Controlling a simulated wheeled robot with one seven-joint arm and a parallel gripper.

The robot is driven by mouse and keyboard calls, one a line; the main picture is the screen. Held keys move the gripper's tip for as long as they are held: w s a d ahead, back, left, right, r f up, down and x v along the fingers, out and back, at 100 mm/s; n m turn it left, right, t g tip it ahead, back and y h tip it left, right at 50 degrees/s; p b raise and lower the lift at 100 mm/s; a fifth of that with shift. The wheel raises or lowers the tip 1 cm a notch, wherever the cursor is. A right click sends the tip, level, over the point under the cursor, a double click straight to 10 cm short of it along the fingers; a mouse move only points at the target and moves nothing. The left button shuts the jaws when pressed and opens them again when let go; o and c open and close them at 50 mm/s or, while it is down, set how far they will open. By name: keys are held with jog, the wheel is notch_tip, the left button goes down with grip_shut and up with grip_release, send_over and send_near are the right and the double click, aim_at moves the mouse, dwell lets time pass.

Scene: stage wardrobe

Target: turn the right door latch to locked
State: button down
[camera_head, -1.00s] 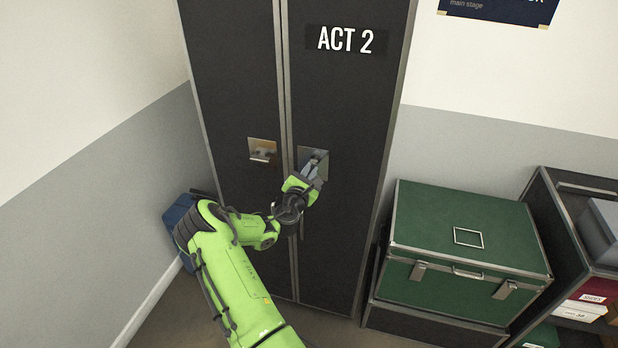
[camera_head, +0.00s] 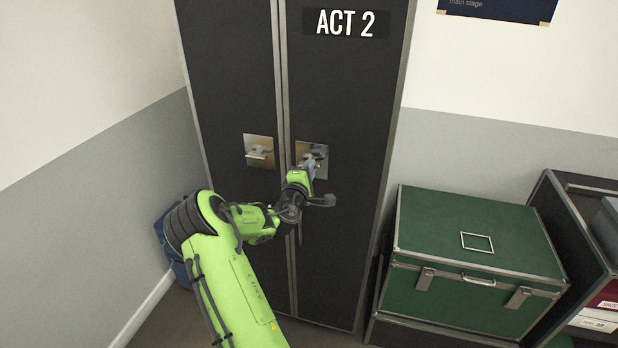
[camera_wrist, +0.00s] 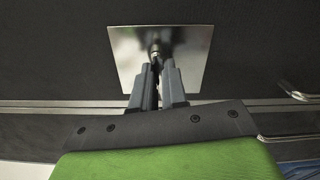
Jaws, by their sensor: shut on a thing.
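The right door latch (camera_head: 318,150) sits on a square metal plate on the right black door (camera_head: 345,100), beside the seam between the two doors. In the wrist view its metal plate (camera_wrist: 185,50) is at top centre, with a dark post in its middle. My gripper (camera_head: 312,162) reaches it from below. In the wrist view my gripper (camera_wrist: 157,70) has its two grey fingers close together on the latch post. The fingers and the wrist cover most of the latch, so its turned angle cannot be told.
The left door latch (camera_head: 259,152) has its own plate and a lever. A green case (camera_head: 470,235) stands right of the wardrobe, next to a dark shelf unit (camera_head: 580,225). A blue object (camera_head: 170,235) lies at the left wall. A door handle (camera_wrist: 298,92) shows at right.

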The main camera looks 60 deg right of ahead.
jog(key=shift+f+m+b, duration=0.15)
jog(key=shift+m+b, duration=0.65)
jog(key=shift+m, duration=0.1)
jog(key=c, duration=1.2)
grip_release()
jog(key=shift+o, duration=0.2)
jog(key=s+a+b, duration=0.2)
jog(key=a+b, duration=0.1)
jog(key=a, duration=1.2)
jog(key=shift+s+a+b, duration=0.25)
jog(key=shift+a+b, duration=0.05)
jog(key=shift+b, duration=0.1)
